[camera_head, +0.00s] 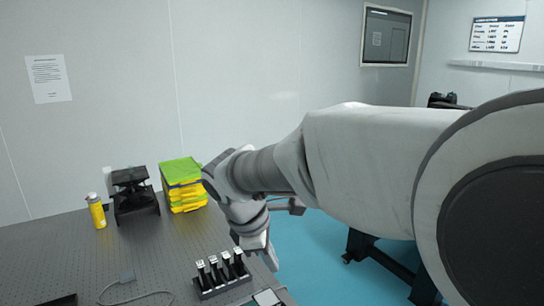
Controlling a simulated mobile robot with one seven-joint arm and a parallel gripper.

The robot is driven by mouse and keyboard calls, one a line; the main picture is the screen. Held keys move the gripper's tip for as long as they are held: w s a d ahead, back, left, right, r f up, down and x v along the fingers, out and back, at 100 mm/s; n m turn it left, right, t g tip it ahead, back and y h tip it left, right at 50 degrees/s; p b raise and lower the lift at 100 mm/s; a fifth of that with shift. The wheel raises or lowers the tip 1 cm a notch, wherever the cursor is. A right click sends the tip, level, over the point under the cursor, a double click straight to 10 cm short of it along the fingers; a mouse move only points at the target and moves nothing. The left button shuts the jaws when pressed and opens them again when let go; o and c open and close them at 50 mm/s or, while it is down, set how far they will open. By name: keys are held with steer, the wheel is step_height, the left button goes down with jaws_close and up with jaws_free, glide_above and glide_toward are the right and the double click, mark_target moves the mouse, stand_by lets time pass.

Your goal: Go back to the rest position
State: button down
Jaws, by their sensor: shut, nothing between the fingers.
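My arm reaches in from the right edge and bends down over the right side of the optical table (150,255). My gripper (271,260) points down at the table's right edge, close to the right of a black rack (225,287) of several upright dark pieces with white tops. The gripper is small in this view; it looks shut and holds nothing that I can see. I cannot tell whether it touches the rack.
A yellow bottle (97,212), a black stand (134,194) and stacked yellow bins with a green top (183,184) stand along the table's back. A cable (135,297) lies in front. Blue floor (318,262) is open beyond the table, with a black-legged table at right.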

steer(key=s+d+r+m+t+y, duration=0.2)
steer(key=s+d+m+y, duration=0.1)
steer(key=s+d+m, duration=1.1)
steer(key=s+m, duration=0.3)
steer(key=shift+s+r, duration=0.25)
